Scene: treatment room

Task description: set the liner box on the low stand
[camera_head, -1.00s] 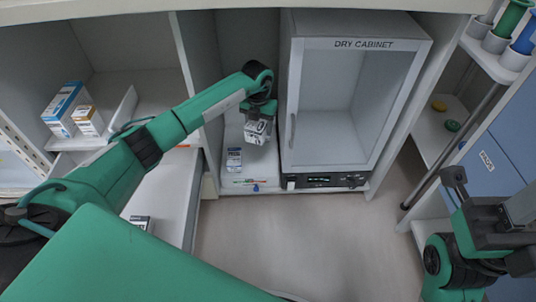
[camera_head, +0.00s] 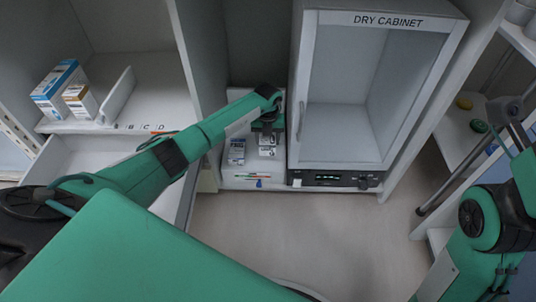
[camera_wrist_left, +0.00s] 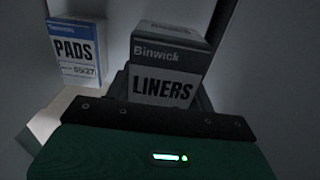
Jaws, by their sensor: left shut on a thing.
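My left gripper (camera_head: 268,127) is shut on the liner box (camera_head: 268,151), a small grey and white box beside the dry cabinet. In the left wrist view the liner box (camera_wrist_left: 164,85) reads "Binwick LINERS" and sits between the dark fingers, roughly upright. The low stand (camera_head: 235,182) is the low white surface left of the cabinet. The liner box is over or on it; I cannot tell whether it touches. A blue and white pads box (camera_head: 236,151) stands on the stand just left of the liner box. My right gripper is not in view.
The dry cabinet (camera_head: 310,90) stands close on the right, its control panel (camera_head: 335,179) below. A grey partition (camera_head: 187,60) rises on the left. Boxes (camera_head: 62,88) stand on the left shelf above an open drawer (camera_head: 75,155). The floor (camera_head: 300,230) in front is clear.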

